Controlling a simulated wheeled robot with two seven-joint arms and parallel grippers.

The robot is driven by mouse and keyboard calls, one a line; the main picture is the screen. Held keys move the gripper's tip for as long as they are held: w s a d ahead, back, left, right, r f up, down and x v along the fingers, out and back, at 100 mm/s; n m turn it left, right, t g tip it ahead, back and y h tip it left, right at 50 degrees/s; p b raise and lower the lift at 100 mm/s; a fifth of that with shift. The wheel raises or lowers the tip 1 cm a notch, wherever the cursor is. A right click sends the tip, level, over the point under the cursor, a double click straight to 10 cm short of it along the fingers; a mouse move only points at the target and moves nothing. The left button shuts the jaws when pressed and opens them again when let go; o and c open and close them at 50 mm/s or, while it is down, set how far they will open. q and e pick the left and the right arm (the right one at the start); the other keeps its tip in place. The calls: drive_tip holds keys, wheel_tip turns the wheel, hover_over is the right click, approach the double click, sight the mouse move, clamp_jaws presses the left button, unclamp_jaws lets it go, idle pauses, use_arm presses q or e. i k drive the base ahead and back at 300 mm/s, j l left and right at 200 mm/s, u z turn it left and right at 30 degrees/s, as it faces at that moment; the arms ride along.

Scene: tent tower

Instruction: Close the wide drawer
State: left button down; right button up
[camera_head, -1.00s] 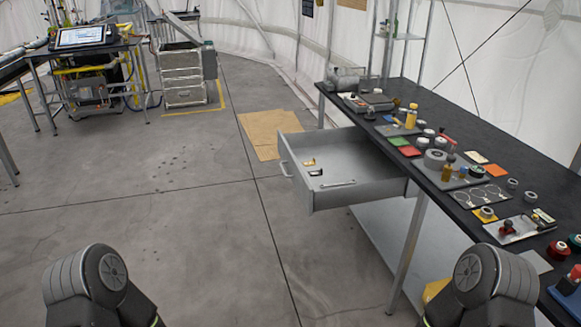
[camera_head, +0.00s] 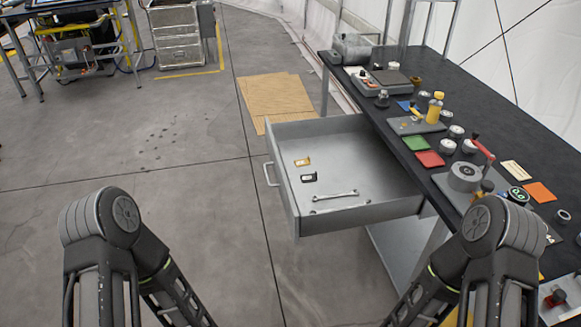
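The wide drawer (camera_head: 291,207) is grey and stands pulled out from under the black-topped workbench (camera_head: 463,99), toward the left. Its handle (camera_head: 270,174) is on the left-facing front panel. Inside lie a small yellow item (camera_head: 302,161), a small black item (camera_head: 309,178) and a wrench (camera_head: 335,196). Both of my arms show at the bottom of the view, one on each side of the drawer's near end. Their forearms run down out of the frame, so neither gripper is in view. I see no contact between my arms and the drawer.
The bench top carries many small parts, including a green square (camera_head: 415,143), a red square (camera_head: 430,159) and a yellow bottle (camera_head: 435,108). Brown cardboard (camera_head: 270,97) lies on the floor behind the drawer. The floor left of the drawer is clear.

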sight(346, 151)
drive_tip(key=i+l, duration=0.15)
drive_tip(key=i, duration=0.3)
drive_tip(key=i+l, duration=0.15)
drive_tip(key=i, duration=0.25)
